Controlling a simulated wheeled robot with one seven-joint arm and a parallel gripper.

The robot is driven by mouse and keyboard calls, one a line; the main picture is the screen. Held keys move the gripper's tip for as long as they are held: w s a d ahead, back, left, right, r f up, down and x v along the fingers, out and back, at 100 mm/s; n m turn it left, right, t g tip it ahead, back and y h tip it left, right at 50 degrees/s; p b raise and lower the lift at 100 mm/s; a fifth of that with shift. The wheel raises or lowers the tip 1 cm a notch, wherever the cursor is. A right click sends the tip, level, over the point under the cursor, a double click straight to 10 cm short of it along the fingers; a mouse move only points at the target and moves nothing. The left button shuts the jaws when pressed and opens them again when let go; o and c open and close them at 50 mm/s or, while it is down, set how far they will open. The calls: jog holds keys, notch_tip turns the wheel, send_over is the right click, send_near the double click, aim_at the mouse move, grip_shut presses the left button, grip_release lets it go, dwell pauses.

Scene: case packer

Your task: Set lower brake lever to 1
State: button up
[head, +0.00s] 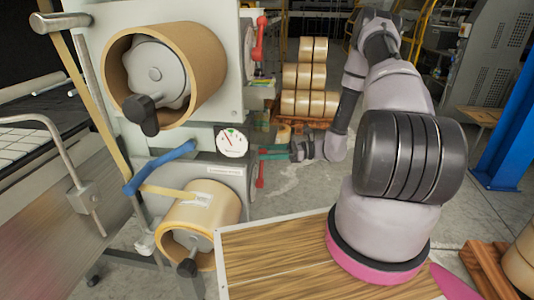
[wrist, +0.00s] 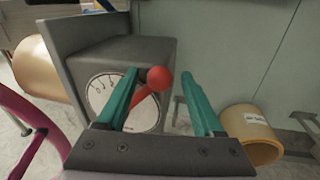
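The lower brake lever (wrist: 157,83) is a red arm with a round red ball knob, set on a white round dial (wrist: 146,117) on a grey box. In the wrist view it leans up and to the right. Its dial marks are too small to read surely. In the head view the lower brake lever (head: 260,172) shows as a red handle on the machine's right side, below the teal fingers. My gripper (wrist: 160,73) is open, one teal finger each side of the knob. The knob is closer to the left finger; I cannot tell whether they touch. My gripper also shows in the head view (head: 263,152).
Above is an upper red lever (head: 260,38). The machine carries an upper tape roll (head: 205,55) and a lower tape roll (head: 212,205), with a pressure gauge (head: 232,140) between them. A wooden-topped table (head: 275,262) stands in front. Stacked tape rolls (head: 303,77) stand behind.

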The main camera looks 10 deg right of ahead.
jog(key=s+d, duration=0.2)
jog(key=d, duration=0.8)
jog(key=shift+d+r, duration=0.15)
jog(key=shift+d, duration=0.15)
jog(key=shift+w+n, duration=0.1)
jog(key=shift+n, duration=0.2)
jog(key=c, duration=0.8)
jog(key=w+d+f+n+g+y, duration=0.1)
jog(key=w+f+n, duration=0.1)
jog(key=n, duration=0.2)
jog(key=w+d+f+n+g+y, duration=0.1)
jog(key=w+f+n, duration=0.1)
jog(key=n, duration=0.2)
jog(key=w+d+f+n+g+y, duration=0.1)
jog(key=w+f+n, duration=0.1)
jog(key=n, duration=0.3)
jog(key=shift+d, duration=0.15)
grip_shut()
jog(key=s+a+r+n, duration=0.1)
jog(key=s+a+r, duration=0.1)
jog(key=a, duration=0.9)
jog(key=shift+a+r+n+g+y, duration=0.15)
jog(key=shift+r+n+g+y, duration=0.2)
jog(key=shift+r, duration=0.5)
